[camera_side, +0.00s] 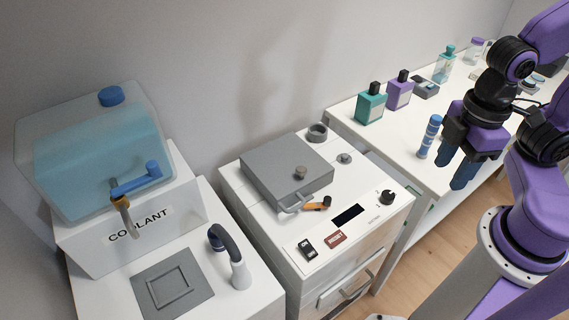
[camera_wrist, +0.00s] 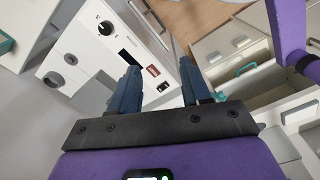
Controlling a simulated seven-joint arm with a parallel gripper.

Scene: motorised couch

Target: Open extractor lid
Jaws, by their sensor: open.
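The extractor is a white cabinet with a square grey lid (camera_side: 287,168) on top, lying flat and closed in the side view. A grey knob sits on the lid, and a grey handle (camera_side: 296,203) sticks out at its front edge. An orange-tipped lever (camera_side: 317,204) is beside that handle. My gripper (camera_side: 457,172) is open and empty, fingers down, to the right of the extractor and above the white bench. In the wrist view, the fingers (camera_wrist: 162,90) are apart, with the extractor's panel (camera_wrist: 110,45) ahead of them; part of the lid is hidden by the gripper.
A blue-capped vial (camera_side: 429,136) stands on the bench close to my gripper, with teal and purple bottles behind. A coolant tank (camera_side: 95,150) stands at left.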

